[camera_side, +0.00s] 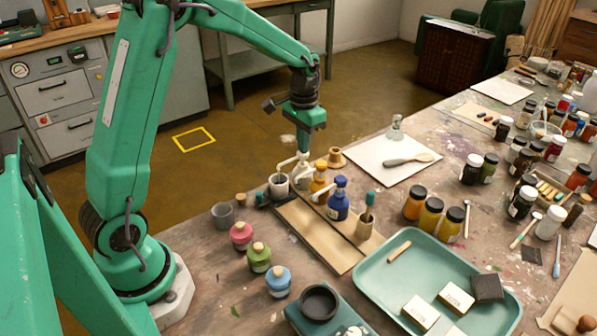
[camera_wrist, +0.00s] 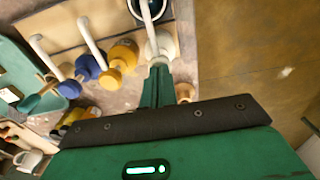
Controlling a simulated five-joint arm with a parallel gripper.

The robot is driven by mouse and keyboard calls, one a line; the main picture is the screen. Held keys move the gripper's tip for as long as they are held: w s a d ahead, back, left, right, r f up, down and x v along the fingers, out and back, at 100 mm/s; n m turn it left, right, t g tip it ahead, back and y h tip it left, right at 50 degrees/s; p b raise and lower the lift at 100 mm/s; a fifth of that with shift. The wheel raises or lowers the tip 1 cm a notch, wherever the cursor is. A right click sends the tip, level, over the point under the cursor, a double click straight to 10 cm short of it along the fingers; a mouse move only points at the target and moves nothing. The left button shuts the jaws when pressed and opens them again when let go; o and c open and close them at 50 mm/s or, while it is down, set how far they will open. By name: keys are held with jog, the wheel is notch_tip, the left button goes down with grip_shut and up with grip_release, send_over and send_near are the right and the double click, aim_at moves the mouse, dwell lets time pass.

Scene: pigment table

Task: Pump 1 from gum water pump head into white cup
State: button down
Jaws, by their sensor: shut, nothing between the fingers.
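A white pump bottle (camera_side: 303,178) stands at the table's left edge, its spout reaching left over the white cup (camera_side: 279,188); I cannot read a label naming it gum water. Its white head also shows in the wrist view (camera_wrist: 164,46). The cup has a dark inside and is partly cut off at the top of the wrist view (camera_wrist: 150,9). My gripper (camera_side: 303,153) points straight down, shut and empty, with its fingertips directly over the white pump head. In the wrist view the fingertips (camera_wrist: 159,68) meet the head's edge; I cannot tell whether they press it.
An orange pump bottle (camera_side: 320,178) and a blue pump bottle (camera_side: 338,203) stand close on the right. A grey cup (camera_side: 223,215) and several coloured jars are nearer the front. A green tray (camera_side: 372,283) lies at front right. The floor beyond the table edge is clear.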

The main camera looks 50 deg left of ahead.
jog(key=shift+f, duration=0.45)
jog(key=shift+r, duration=1.5)
jog(key=shift+r, duration=0.1)
jog(key=shift+r, duration=2.95)
jog(key=s+d+r+t, duration=0.1)
jog(key=s+d+r, duration=0.2)
jog(key=s, duration=0.3)
jog(key=s+d+r+t, duration=0.2)
jog(key=s+d+r, duration=0.15)
jog(key=s, duration=0.25)
jog(key=s+d+f+t, duration=0.1)
jog(key=s+d+t, duration=0.1)
jog(key=s, duration=0.8)
jog(key=shift+s+f+t, duration=0.3)
jog(key=shift+f, duration=0.05)
